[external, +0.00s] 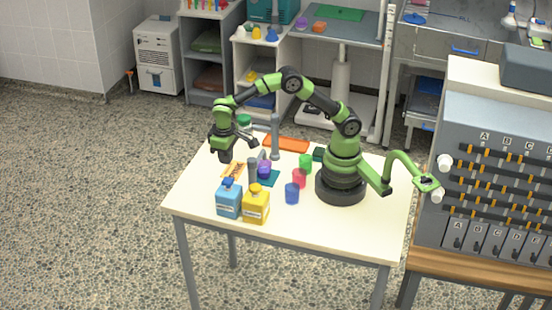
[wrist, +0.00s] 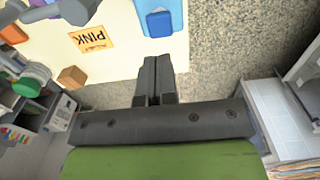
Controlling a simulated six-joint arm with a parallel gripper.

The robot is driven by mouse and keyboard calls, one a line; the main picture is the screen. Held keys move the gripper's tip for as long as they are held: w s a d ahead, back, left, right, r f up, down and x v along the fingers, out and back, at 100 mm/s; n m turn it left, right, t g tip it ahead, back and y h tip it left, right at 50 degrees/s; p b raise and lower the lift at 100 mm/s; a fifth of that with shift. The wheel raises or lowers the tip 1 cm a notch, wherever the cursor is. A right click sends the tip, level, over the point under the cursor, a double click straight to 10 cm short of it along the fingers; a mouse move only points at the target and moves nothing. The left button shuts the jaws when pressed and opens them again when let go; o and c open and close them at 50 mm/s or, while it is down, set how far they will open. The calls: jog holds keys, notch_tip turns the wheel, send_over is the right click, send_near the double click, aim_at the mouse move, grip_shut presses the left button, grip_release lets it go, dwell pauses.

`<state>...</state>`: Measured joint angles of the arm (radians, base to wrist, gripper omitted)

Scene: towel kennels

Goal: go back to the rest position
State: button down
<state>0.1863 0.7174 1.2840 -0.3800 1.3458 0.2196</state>
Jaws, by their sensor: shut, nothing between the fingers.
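My gripper (external: 224,154) hangs pointing down near the left edge of the white table (external: 190,197), with my arm arched above the tabletop. In the wrist view its two dark fingers (wrist: 152,75) are pressed together with nothing between them. Below the fingers in that view are the table's edge and the speckled floor. The gripper appears clear of the objects on the table.
A blue bottle (external: 228,201) and a yellow bottle (external: 256,206) stand at the front.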

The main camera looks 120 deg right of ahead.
jog(key=shift+r, duration=0.65)
jog(key=s+a+r+n+t, duration=0.35)
jog(key=s+a+r, duration=0.25)
jog(key=s+r, duration=0.5)
jog(key=s+a+f+n+t+y, duration=0.1)
jog(key=s+a+t+y, duration=0.1)
jog(key=s, duration=1)
jog(key=shift+a+t, duration=0.85)
jog(key=shift+a, duration=0.05)
jog(key=c, duration=1.8)
grip_release()
jog(key=shift+s+f+n, duration=0.1)
jog(key=shift+n, duration=0.15)
jog(key=shift+c, duration=0.2)
